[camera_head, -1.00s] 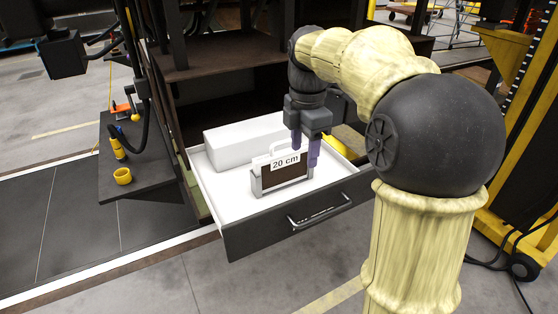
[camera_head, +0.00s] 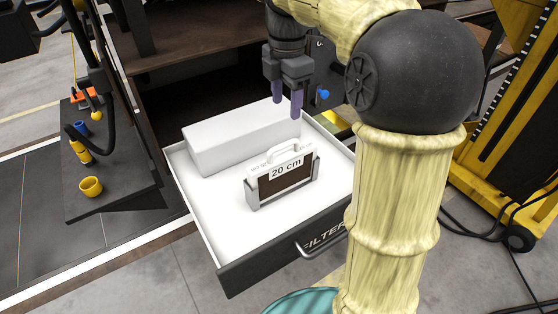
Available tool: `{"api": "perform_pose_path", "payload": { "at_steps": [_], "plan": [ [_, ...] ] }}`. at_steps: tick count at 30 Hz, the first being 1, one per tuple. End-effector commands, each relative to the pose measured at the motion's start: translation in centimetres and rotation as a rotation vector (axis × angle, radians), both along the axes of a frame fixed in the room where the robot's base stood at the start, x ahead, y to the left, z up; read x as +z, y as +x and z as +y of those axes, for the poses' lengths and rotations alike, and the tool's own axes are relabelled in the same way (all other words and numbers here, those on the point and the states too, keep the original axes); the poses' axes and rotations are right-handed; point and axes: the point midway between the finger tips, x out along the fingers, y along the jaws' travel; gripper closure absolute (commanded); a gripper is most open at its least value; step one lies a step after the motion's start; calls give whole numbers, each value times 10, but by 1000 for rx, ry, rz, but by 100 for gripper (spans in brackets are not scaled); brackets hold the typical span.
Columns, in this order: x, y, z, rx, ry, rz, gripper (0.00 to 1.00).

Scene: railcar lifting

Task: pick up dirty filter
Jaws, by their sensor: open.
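A filter (camera_head: 284,178) with a dark brown face, a white top handle and a "20 cm" label stands upright in a grey holder (camera_head: 252,194) inside the open white-lined drawer (camera_head: 230,232). I take it to be the dirty filter, from its dark face. My gripper (camera_head: 287,108) points down with its two purple fingers apart and empty. It is above and behind the filter in the picture, near the right end of the white box, and appears clear of both.
A long white box (camera_head: 240,137) fills the back of the drawer. The drawer's front part is bare. A yellow frame (camera_head: 503,140) stands at right.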

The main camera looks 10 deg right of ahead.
Motion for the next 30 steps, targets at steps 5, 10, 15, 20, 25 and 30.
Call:
{"api": "perform_pose_path", "payload": {
  "at_steps": [5,10,15,20,25,30],
  "plan": [
    [0,0,1,1,0,0,47],
    [0,0,1,1,0,0,47],
    [-5,0,1,1,0,1,47],
    [-25,-1,2,4,0,4,47],
    [-55,-1,0,-1,0,5,47],
    [-85,-1,-4,-8,-1,5,47]
  ]
}}
